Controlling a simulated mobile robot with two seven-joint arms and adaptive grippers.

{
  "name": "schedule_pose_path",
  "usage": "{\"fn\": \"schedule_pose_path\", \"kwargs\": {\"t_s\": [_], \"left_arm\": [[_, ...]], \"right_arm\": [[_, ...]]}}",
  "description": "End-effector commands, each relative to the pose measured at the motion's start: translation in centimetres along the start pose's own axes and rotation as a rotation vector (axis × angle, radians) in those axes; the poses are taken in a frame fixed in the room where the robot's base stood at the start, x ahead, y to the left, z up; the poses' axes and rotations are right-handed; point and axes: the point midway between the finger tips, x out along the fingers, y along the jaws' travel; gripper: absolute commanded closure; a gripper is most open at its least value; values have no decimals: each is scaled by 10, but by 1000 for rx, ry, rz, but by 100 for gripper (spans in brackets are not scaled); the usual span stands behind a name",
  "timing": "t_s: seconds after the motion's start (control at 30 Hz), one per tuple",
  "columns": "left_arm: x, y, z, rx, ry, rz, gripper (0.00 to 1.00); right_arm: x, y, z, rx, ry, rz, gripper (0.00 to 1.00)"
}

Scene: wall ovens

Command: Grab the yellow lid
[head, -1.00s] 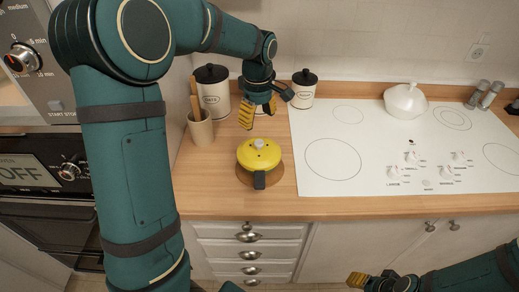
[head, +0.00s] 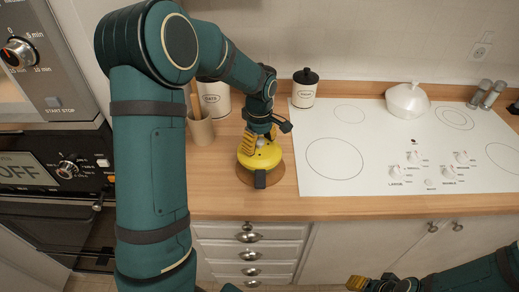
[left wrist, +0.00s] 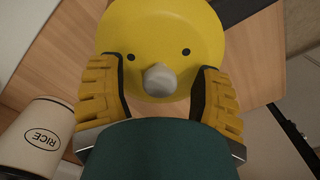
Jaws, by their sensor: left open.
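The yellow lid (head: 262,158) has a grey knob and covers a pot with a dark handle on a round brown board on the counter. The fingers are open, with gaps to the knob on both sides. My right gripper (head: 357,283) is at the bottom edge; its opening is unclear.
A utensil crock (head: 200,130) and a white canister (head: 215,103) stand behind left of the pot. Another canister (head: 304,92) with a black top stands behind right. A white cooktop (head: 375,150) with a white lidded dish (head: 407,99) lies to the right.

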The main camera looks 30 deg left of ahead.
Motion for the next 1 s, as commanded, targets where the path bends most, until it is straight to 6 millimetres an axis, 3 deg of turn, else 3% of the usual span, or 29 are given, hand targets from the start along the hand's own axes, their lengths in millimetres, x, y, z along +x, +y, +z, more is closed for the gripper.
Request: {"fn": "schedule_pose_path", "kwargs": {"t_s": [0.1, 0.13, 0.3, 0.67, 0.77, 1.0], "left_arm": [[0, 0, 0, 0, 0, 0, 35], [0, 0, 0, 0, 0, 0, 40], [-1, 0, 0, 1, 0, 0, 100], [-4, 0, 0, 1, 1, 1, 100], [-14, 1, 0, 1, 2, 3, 100], [-60, 1, 0, 2, 2, 4, 100]], "right_arm": [[0, 0, 0, 0, 0, 0, 53], [0, 0, 0, 0, 0, 0, 53], [0, 0, 0, 0, 0, 0, 53], [-1, 0, 0, 0, 1, 0, 53], [-2, -1, -1, 1, 2, 0, 53], [-7, -3, -3, 2, 7, 1, 53]]}}
